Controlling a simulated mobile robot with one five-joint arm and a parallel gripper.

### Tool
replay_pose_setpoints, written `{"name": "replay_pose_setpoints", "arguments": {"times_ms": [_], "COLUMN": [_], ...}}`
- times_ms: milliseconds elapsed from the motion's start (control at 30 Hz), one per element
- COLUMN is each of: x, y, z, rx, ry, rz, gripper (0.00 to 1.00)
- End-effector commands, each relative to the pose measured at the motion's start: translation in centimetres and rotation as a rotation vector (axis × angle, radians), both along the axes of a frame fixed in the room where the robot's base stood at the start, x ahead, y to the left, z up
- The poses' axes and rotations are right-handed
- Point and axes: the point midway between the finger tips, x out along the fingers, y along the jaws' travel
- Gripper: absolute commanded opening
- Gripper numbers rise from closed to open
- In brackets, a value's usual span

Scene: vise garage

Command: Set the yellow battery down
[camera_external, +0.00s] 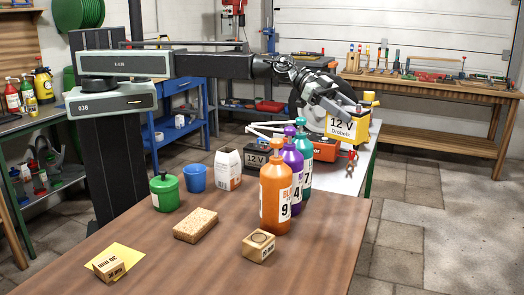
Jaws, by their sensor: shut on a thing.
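The yellow battery (349,126), marked "12 V Drobelk", hangs at the end of my arm in the external view. My gripper (338,103) is shut on it from above. It appears over the white-topped bench (345,178) behind the wooden table. I cannot tell whether its underside touches anything. An orange battery (326,149) shows just below and left of it. A dark 12 V battery (258,160) stands further left, partly behind the bottles.
Orange (275,200), purple (293,173) and teal (304,150) bottles stand close together on the wooden table (335,235). Red clamps (350,160) lie on the white bench. A sponge (196,225), wooden blocks, a green can (165,192) and a blue cup (196,178) are left.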

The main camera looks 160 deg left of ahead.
Motion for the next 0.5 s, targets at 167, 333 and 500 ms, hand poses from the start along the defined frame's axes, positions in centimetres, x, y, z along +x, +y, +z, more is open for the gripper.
{"name": "replay_pose_setpoints", "arguments": {"times_ms": [167, 333, 500], "x": [7.0, 12.3, 16.2], "y": [-6.4, -12.1, -17.0], "z": [1.5, 1.5, 1.6], "rx": [0.000, 0.000, 0.001], "ry": [0.000, 0.001, 0.001], "rz": [-0.078, -0.123, -0.160], "gripper": [0.00, 0.00, 0.00]}}
